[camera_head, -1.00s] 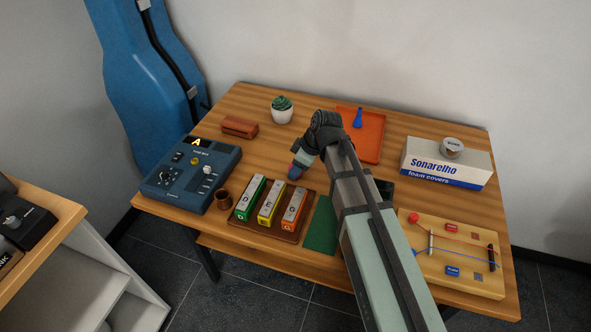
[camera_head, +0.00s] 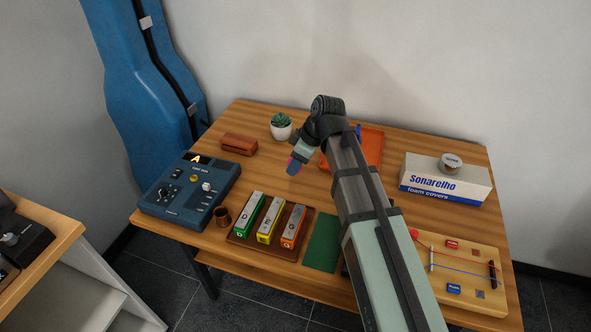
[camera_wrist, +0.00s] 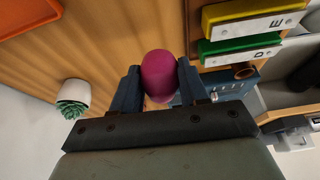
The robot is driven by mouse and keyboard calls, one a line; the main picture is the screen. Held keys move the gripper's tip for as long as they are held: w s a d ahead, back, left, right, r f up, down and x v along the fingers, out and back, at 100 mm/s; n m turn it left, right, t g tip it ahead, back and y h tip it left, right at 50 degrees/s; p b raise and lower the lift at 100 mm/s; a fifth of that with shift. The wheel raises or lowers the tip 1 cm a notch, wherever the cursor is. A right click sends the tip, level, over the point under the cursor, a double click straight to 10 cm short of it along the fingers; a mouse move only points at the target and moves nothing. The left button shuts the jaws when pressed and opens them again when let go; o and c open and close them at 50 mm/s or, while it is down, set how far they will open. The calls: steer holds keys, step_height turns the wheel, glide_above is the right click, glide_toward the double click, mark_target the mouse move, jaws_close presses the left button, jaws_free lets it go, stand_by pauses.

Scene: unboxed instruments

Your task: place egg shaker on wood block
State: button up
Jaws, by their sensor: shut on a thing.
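The egg shaker (camera_wrist: 158,75) is magenta and sits between the two fingers of my gripper (camera_wrist: 160,88) in the wrist view. My gripper is shut on the egg shaker. The wood block (camera_head: 238,144) is reddish brown and lies at the back left of the table, left of my gripper and apart from it. A dark slot seems to run along its front side. The block is not seen in the wrist view.
A potted succulent (camera_head: 281,127) stands right of the block. A blue tuner box (camera_head: 190,192) lies in front of it. Several coloured bars sit on a brown tray (camera_head: 243,240), beside a small brown cup (camera_head: 222,216). An orange tray (camera_head: 368,152) lies behind my arm. Table between block and gripper is clear.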

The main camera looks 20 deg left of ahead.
steer(key=shift+s+a+r, duration=0.1)
steer(key=shift+a+r, duration=0.05)
steer(key=shift+r, duration=0.2)
steer(key=s+a, duration=0.1)
steer(key=a, duration=0.3)
step_height(320, 180, up, 5)
glide_above(235, 138)
steer(key=d, duration=0.2)
step_height(235, 138, down, 10)
steer(key=shift+s, duration=0.1)
steer(key=shift+f, duration=0.15)
steer(key=o, duration=1)
steer(key=shift+o, duration=0.2)
